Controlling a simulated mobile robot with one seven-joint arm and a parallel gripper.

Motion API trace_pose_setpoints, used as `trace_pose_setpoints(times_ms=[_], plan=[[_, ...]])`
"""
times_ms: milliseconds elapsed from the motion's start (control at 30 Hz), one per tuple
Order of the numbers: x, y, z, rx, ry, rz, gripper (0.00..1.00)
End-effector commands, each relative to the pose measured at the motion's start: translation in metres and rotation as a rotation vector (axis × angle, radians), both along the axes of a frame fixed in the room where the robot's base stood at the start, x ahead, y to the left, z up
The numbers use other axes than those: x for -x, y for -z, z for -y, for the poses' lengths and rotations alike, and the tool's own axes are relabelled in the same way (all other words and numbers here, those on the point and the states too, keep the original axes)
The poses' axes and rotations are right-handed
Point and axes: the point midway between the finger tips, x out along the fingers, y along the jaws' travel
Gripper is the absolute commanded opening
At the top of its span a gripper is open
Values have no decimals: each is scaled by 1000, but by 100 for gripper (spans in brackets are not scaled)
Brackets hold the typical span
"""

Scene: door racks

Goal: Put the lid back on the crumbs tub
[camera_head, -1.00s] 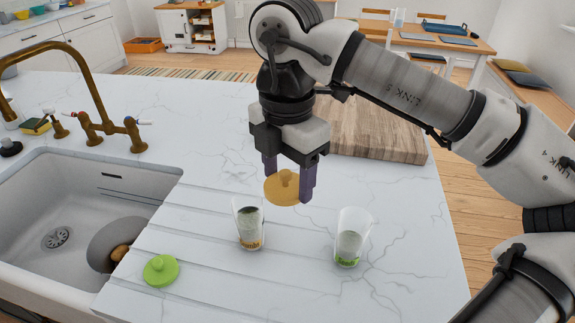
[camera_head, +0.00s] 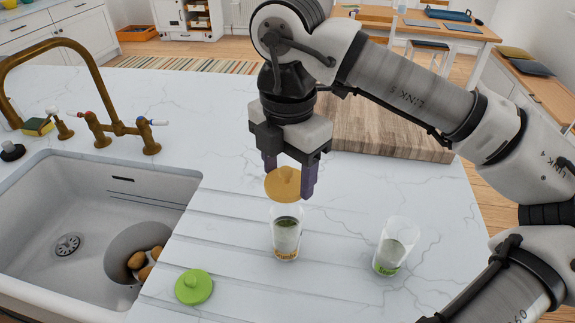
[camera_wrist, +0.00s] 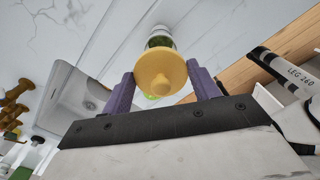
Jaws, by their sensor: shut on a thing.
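In the wrist view the lid (camera_wrist: 160,72) sits between the purple fingers. A clear tub with an orange label and dark contents (camera_head: 287,238) stands upright on the counter, directly below the lid in the head view; the lid overlaps its top. I cannot tell whether lid and rim touch. A second clear tub with a green label (camera_head: 396,247) stands open to the right. A green lid (camera_head: 194,287) lies on the counter at the left.
A sink (camera_head: 60,215) with a brass tap (camera_head: 95,75) is at the left, holding a grey bowl with brown items (camera_head: 145,262). A wooden board (camera_head: 385,130) lies behind my gripper. The marble counter between the tubs is clear.

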Motion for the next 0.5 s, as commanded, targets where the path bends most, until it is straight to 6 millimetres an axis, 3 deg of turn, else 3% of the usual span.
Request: trace_pose_setpoints(times_ms=[500], plan=[[0,49,0,1,0,1,39]])
